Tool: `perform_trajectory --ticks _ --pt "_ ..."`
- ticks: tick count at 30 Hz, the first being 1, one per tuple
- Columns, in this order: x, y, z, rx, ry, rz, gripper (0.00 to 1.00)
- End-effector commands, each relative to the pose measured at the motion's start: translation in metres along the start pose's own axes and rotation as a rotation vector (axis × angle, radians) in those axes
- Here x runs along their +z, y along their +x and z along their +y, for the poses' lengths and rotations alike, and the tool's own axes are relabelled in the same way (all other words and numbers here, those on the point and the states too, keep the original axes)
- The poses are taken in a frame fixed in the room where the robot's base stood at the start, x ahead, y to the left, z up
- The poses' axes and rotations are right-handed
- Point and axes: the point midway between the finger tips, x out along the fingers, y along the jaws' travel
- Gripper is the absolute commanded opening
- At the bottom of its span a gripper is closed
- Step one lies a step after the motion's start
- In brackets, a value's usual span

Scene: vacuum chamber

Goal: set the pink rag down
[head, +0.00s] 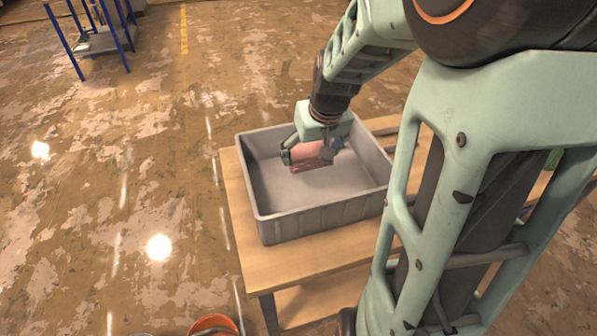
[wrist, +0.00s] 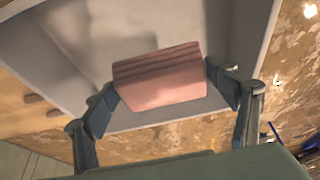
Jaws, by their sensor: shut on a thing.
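The pink rag (wrist: 160,80) is a folded block with layered edges, held between the two fingers of my gripper (wrist: 165,88) in the wrist view. In the head view the rag (head: 308,152) hangs under my gripper (head: 312,155), within the outline of a grey bin (head: 262,228). The bin's grey floor and walls also show behind the rag in the wrist view. I cannot tell whether the rag touches the bin floor. My gripper is shut on the rag.
The bin stands on a wooden table (head: 290,262), and its floor looks otherwise empty. An orange-rimmed bucket (head: 213,322) is on the floor at the bottom. A blue-framed cart (head: 95,38) stands at the far left. The worn floor between is open.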

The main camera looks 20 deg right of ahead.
Motion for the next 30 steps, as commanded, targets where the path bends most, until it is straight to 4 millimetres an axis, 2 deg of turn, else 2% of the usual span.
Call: perform_trajectory --ticks 1,9,11,18,25,30 --pt "0.004 0.015 0.008 0.001 0.004 0.004 0.56" --pt "0.008 0.026 0.024 -0.005 -0.002 0.007 0.56" --pt "0.011 0.033 0.025 -0.006 -0.002 0.005 0.56" --pt "0.028 0.072 0.024 -0.007 -0.003 0.004 0.56" --pt "0.034 0.089 0.024 -0.007 -0.003 0.005 0.56" --pt "0.044 0.112 0.024 -0.008 -0.003 0.003 0.56"
